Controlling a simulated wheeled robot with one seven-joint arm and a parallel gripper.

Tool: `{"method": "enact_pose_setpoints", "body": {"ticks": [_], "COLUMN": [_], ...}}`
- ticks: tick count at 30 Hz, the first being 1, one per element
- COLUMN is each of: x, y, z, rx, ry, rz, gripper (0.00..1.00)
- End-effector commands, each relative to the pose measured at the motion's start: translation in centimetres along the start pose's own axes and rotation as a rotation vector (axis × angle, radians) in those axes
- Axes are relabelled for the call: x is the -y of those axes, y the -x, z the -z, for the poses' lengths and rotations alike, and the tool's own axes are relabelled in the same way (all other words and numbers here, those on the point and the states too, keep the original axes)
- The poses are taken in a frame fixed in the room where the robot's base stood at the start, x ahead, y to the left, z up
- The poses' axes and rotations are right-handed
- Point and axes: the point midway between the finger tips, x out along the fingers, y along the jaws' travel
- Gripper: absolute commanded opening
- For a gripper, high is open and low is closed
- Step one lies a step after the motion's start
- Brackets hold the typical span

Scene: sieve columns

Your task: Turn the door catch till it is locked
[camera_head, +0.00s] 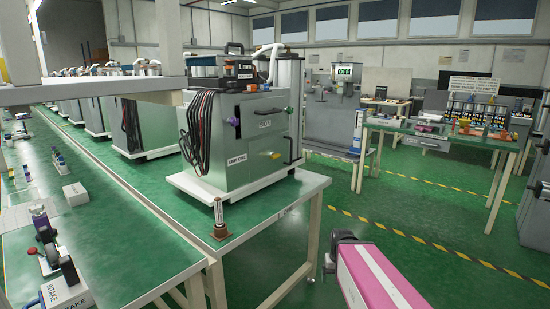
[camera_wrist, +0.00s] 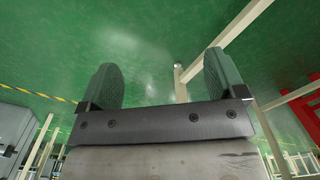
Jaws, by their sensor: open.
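A grey cabinet unit (camera_head: 262,112) marked "UNIT ONE" stands on the green bench in the head view. Its front carries a yellow catch-like part (camera_head: 275,155), a purple knob (camera_head: 233,121) at the left edge and a black bar handle (camera_head: 297,150) at the right. Which of these is the door catch, and how far it is turned, I cannot tell. My gripper (camera_wrist: 160,78) is open and empty in the wrist view, its two green-grey pads wide apart over green floor. My pink arm (camera_head: 380,277) is low at the right, apart from the cabinet.
The green bench (camera_head: 275,215) has its corner between the cabinet and my arm. A small post on a brown base (camera_head: 221,232) stands near its front edge. A second table (camera_head: 450,138) with boxes is at the back right. The floor between is clear, with yellow-black tape lines.

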Motion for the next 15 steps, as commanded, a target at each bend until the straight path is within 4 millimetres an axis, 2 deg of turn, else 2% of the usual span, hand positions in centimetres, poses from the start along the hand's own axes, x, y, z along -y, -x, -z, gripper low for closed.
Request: {"method": "enact_pose_setpoints", "body": {"ticks": [8,9,11,15], "x": [0.0,0.0,0.1,1.2], "y": [0.0,0.0,0.0,0.6], "z": [0.0,0.0,0.1,1.7], "rx": [0.0,0.0,-0.002,-0.034], "ry": [0.0,0.0,0.003,0.048], "rz": [0.0,0.0,0.004,0.067], "gripper": [0.89,0.85,0.85,0.85]}}
